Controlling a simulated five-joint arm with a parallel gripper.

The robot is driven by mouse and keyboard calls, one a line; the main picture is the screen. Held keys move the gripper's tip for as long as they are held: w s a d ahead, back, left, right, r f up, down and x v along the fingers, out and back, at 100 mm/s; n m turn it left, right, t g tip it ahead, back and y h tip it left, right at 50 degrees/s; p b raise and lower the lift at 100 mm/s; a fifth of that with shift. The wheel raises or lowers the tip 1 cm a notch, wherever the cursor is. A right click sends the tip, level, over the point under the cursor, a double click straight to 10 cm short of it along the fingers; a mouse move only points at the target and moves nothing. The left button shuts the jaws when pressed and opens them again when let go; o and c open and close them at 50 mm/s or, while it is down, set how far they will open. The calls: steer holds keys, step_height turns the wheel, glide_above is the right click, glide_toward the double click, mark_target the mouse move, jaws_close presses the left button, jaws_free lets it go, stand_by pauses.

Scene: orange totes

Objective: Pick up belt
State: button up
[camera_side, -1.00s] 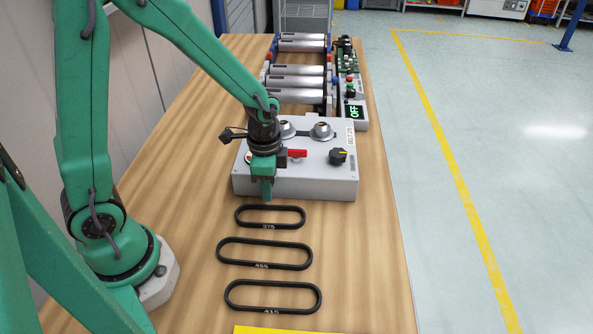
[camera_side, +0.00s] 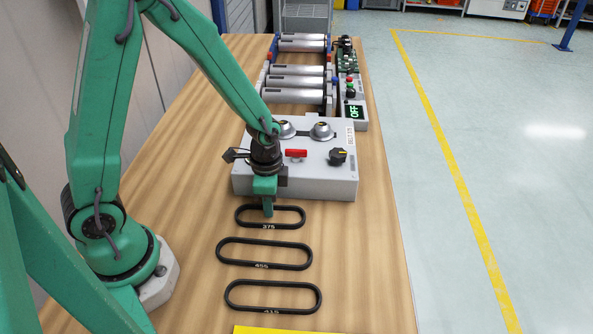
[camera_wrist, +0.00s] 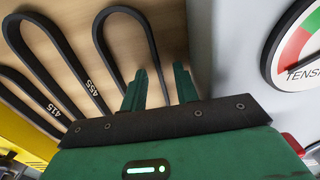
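Three black belts lie flat in a column on the wooden table: belt 375 (camera_side: 287,227) nearest the grey control box, belt 455 (camera_side: 263,266) in the middle, and belt 415 (camera_side: 272,310) closest to the viewer. My gripper (camera_side: 268,212) points down over belt 375, its tips within the loop's outline in the side view; I cannot tell if they touch. Belts 455 (camera_wrist: 66,85) and 415 (camera_wrist: 28,93) show to the left.
The grey control box (camera_side: 310,182), with a red handle and a black knob, stands just behind belt 375. A roller unit (camera_side: 297,95) and a panel showing OFF (camera_side: 354,112) stand farther back. A yellow item (camera_side: 285,330) lies at the front edge. The table right of the belts is clear.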

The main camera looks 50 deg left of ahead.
jaws_close()
steer(key=shift+r, duration=0.2)
steer(key=shift+r, duration=1.8)
steer(key=s+d+r, duration=0.6)
steer(key=d+r, duration=0.1)
steer(key=d, duration=0.2)
steer(key=shift+s+d, duration=0.3)
steer(key=shift+s, duration=0.05)
